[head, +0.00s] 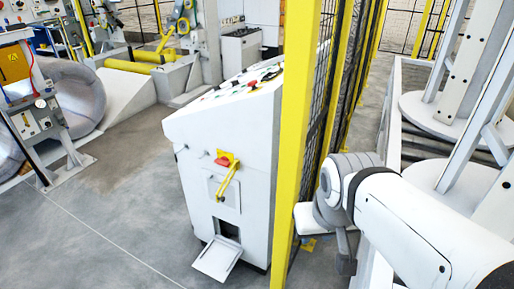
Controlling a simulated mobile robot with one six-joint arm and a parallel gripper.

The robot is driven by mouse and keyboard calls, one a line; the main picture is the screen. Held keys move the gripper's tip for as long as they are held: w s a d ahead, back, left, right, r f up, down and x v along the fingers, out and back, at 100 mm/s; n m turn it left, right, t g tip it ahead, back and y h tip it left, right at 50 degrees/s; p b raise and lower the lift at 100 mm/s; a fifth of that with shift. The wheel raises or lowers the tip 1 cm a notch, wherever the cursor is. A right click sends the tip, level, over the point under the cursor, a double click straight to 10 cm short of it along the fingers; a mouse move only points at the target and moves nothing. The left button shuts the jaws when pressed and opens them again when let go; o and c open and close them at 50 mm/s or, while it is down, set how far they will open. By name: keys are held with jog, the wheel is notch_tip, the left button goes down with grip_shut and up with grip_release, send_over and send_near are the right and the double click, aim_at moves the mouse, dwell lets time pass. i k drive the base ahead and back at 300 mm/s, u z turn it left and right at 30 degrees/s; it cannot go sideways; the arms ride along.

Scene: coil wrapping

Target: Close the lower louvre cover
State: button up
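The lower louvre cover (217,259) is a white flap at the foot of the white control cabinet (220,140). It hangs open, folded outward and down close to the floor, below a dark rectangular opening (229,231). My gripper (345,262) is at the end of my white arm on the right, mostly hidden behind the grey wrist. Only a dark grey part of it shows, pointing down, so I cannot see whether it is open. It is well to the right of the cover and apart from it, with the yellow post between them in the picture.
A yellow post (297,120) with black mesh fence (345,80) stands right of the cabinet. A yellow handle (229,181) and red knob (223,161) stick out from the cabinet front. The grey floor (120,230) left of the cover is clear. A large wrapped coil (75,95) lies far left.

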aim_at(218, 258)
jog(key=k, duration=0.75)
jog(key=z, duration=0.2)
jog(key=i, duration=0.8)
jog(key=u, duration=0.1)
jog(key=k, duration=1)
jog(key=u, duration=0.9)
jog(key=i, duration=1.35)
jog(key=z, duration=0.1)
